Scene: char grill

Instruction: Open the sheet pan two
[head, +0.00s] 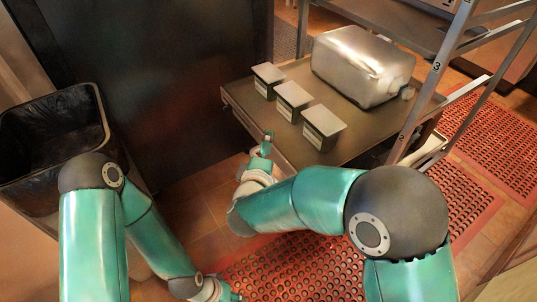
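A flat grey sheet pan (248,104) sits in the metal rack, with its near-left end toward me. The rack post carries a "2" just below and right of this pan and a "3" higher up. My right gripper (266,146) is at the pan's front edge, near its middle. Its fingers are small and partly hidden by my own arm, so I cannot tell whether they grip or touch the edge. My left gripper (228,293) is low at the bottom edge of the picture, away from the pan and partly cut off.
The rack post (430,85) stands at right. A black-lined bin (50,130) is at left. Red perforated mats (300,262) cover the floor.

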